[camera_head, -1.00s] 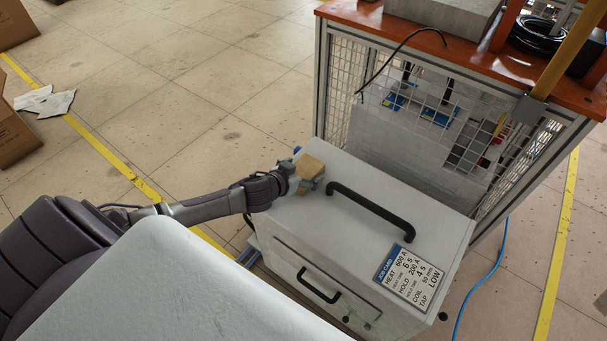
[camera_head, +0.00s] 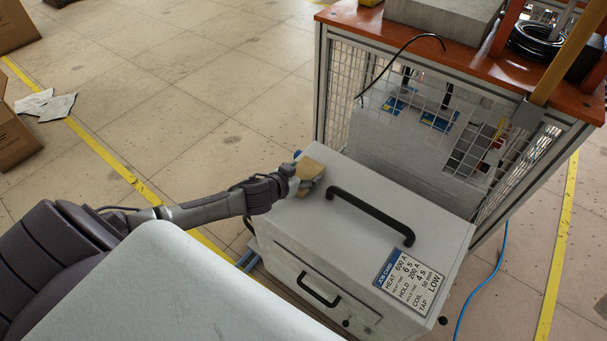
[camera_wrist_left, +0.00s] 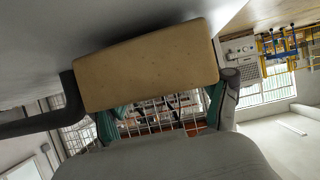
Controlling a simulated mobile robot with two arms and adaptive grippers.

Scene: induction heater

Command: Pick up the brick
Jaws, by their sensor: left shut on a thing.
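The brick (camera_head: 313,171) is a tan block at the far left part of the white cabinet's top, behind the black handle. My left gripper (camera_head: 303,185) is shut on it. The brick looks tilted in the head view, and I cannot tell whether it touches the top. In the left wrist view the brick (camera_wrist_left: 148,65) spans the space ahead of the palm, with the teal-padded fingers of my left gripper (camera_wrist_left: 163,112) at its two ends, partly hidden by it. My right gripper is not in view.
The white cabinet (camera_head: 345,235) carries a black handle (camera_head: 370,215) close to the brick and a job card (camera_head: 411,281). A mesh-sided bench (camera_head: 460,60) with an orange-brown top stands behind it. Open floor (camera_head: 200,100) lies to the left.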

